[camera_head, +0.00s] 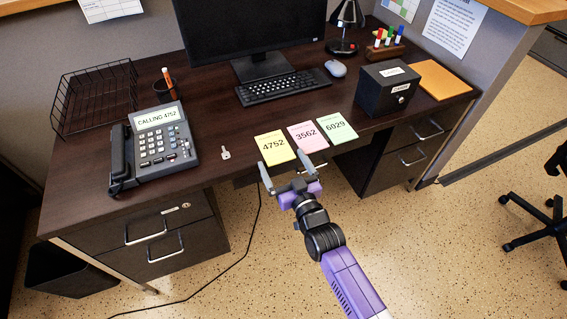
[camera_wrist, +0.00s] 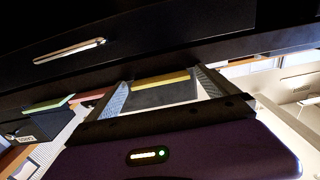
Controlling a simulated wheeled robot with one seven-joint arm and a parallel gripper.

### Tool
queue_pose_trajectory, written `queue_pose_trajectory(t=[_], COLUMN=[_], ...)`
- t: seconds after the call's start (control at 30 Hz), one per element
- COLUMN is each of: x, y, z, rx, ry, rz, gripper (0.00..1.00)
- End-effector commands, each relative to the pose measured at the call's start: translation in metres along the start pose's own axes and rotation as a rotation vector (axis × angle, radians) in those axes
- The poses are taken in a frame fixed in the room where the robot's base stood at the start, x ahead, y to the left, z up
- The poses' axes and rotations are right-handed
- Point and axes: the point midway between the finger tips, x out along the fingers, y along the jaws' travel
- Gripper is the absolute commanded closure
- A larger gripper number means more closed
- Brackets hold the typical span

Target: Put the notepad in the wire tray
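Three numbered notepads lie in a row near the desk's front edge: yellow 4752 (camera_head: 274,149), pink 3562 (camera_head: 308,137) and green 6029 (camera_head: 337,128). The phone (camera_head: 155,143) screen reads "CALLING 4752". The black wire tray (camera_head: 93,96) stands empty at the desk's back left. My gripper (camera_head: 285,169) is open and empty just in front of the desk edge, by the yellow pad. In the wrist view the yellow pad's edge (camera_wrist: 162,79) shows between the open fingers (camera_wrist: 161,80), with pink (camera_wrist: 92,94) and green (camera_wrist: 49,103) edges to the left.
A small key (camera_head: 225,153) lies right of the phone. A pen cup (camera_head: 165,92) stands beside the tray. Keyboard (camera_head: 283,88), monitor and mouse (camera_head: 336,68) fill the back middle. A black box (camera_head: 387,91) and an orange pad or paper (camera_head: 443,81) sit at right.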

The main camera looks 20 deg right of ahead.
Motion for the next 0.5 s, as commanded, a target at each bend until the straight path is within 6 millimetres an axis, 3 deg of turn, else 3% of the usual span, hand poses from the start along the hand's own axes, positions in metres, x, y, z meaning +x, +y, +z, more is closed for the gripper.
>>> queue_pose_trajectory(t=[0.23, 0.5], x=[-0.001, -0.046], y=[-0.001, 0.001], z=[0.000, -0.005], rx=[0.000, -0.001], ry=[-0.001, -0.002], rz=[-0.001, 0.003], gripper=[0.02, 0.02])
